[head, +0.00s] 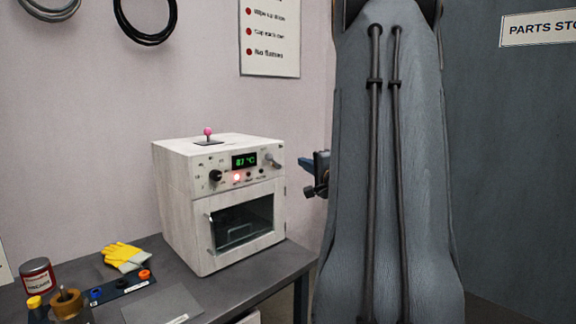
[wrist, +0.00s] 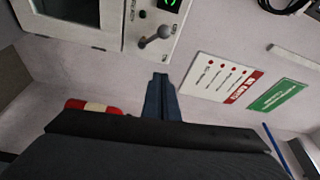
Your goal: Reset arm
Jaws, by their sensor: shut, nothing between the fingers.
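My arm stands upright in the head view, its large grey link covering the right of the middle. My gripper (wrist: 160,78) shows in the wrist view as two dark blue fingers pressed together with nothing between them. In the head view its blue fingertips (head: 303,160) stick out left of the arm link, just right of the white oven (head: 178,205); most of the gripper is hidden. The oven also shows in the wrist view (wrist: 133,48), with its grey knob above the fingertips. The gripper looks apart from it, though the gap is hard to judge.
The oven stands on a dark grey bench (head: 262,280). A yellow glove (head: 122,252), a red can (head: 38,276), a brass-coloured part (head: 68,305) and a dark strip with coloured rings (head: 122,287) lie left of it. A wall poster (wrist: 222,76) hangs behind. The bench ends near my arm.

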